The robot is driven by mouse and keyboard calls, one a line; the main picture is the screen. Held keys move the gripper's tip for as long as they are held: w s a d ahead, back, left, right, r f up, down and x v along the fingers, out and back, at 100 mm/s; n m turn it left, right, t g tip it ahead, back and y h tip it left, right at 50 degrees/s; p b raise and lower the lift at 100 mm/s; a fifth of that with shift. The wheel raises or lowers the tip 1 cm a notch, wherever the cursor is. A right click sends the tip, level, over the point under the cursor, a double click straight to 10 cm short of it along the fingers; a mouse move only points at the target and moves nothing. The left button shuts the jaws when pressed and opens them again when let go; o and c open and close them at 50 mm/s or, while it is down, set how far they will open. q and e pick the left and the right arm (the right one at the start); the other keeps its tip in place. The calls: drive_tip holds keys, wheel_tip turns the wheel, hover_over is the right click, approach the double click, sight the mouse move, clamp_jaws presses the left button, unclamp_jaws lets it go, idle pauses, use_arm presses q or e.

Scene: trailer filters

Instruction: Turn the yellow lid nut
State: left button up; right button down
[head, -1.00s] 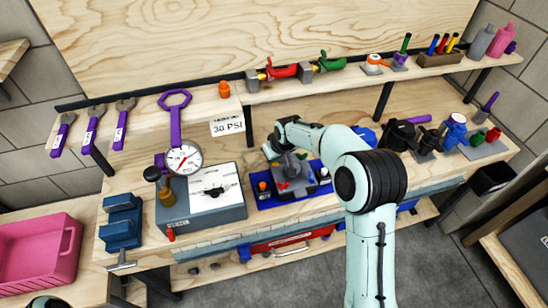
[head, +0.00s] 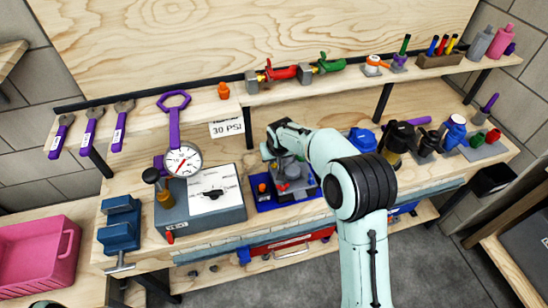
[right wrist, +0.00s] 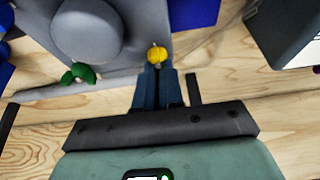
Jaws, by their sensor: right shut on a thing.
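The yellow lid nut (right wrist: 157,54) shows small and round in the right wrist view, at the edge of a grey housing (right wrist: 120,60) with a round lid. My right gripper (right wrist: 157,70) is shut on it, with its two dark fingers close together at the nut. In the head view my right gripper (head: 270,152) is at the back left of the grey housing (head: 294,178), which sits on a blue tray (head: 264,205). The nut is hidden there by my arm.
A green wing knob (right wrist: 78,73) is left of the nut. Left of the tray stands a grey box (head: 206,222) with a white top, and a pressure gauge (head: 183,159) is behind it. Several cups and bottles, including a blue one (head: 453,131), stand at the right.

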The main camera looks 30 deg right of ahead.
drive_tip(key=c, duration=1.3)
unclamp_jaws()
drive_tip(key=shift+o, duration=0.2)
drive_tip(key=shift+r, duration=0.1)
drive_tip(key=v, duration=1.3)
drive_tip(key=shift+s, duration=0.15)
